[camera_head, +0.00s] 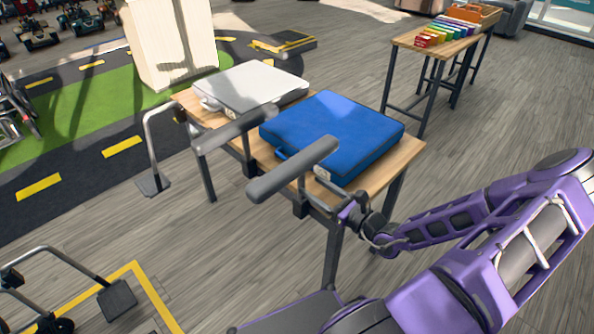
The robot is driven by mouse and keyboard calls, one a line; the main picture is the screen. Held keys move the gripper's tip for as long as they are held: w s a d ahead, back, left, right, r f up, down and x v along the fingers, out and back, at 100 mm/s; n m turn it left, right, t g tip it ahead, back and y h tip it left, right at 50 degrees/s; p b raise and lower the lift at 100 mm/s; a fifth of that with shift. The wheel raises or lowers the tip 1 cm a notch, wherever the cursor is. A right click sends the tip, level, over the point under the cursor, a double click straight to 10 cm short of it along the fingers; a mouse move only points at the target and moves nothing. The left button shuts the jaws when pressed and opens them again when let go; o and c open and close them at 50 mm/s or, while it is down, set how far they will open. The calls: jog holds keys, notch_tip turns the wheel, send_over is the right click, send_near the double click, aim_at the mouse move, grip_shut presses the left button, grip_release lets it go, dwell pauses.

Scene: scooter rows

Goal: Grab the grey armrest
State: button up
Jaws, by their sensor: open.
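Two grey padded armrests stand along the front edge of a wooden-topped table. The nearer grey armrest (293,168) is a long rounded bar, slanting up to the right in front of a blue cushion (335,130). The farther grey armrest (236,130) is like it and lies in front of a pale grey cushion (255,86). Dark mounts show below both bars. My gripper (347,212) is small in view, to the lower right of the nearer armrest and apart from its pad. It is open, and nothing shows between its jaws.
The wooden table (405,155) has dark legs and little bare top. A bent metal tube with a foot plate (154,184) stands to its left. More metal tubing with a dark plate (117,298) is at lower left. A second table (408,39) stands behind right. Floor between is clear.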

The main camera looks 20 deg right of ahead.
aim_at(305, 178)
jog(key=shift+r+b+x, duration=0.15)
jog(key=shift+b+x, duration=0.05)
jog(key=shift+x, duration=1.15)
jog(key=shift+r+b+x, duration=0.2)
jog(key=shift+x, duration=1.2)
jog(key=shift+d, duration=0.1)
jog(key=shift+c, duration=0.3)
grip_shut()
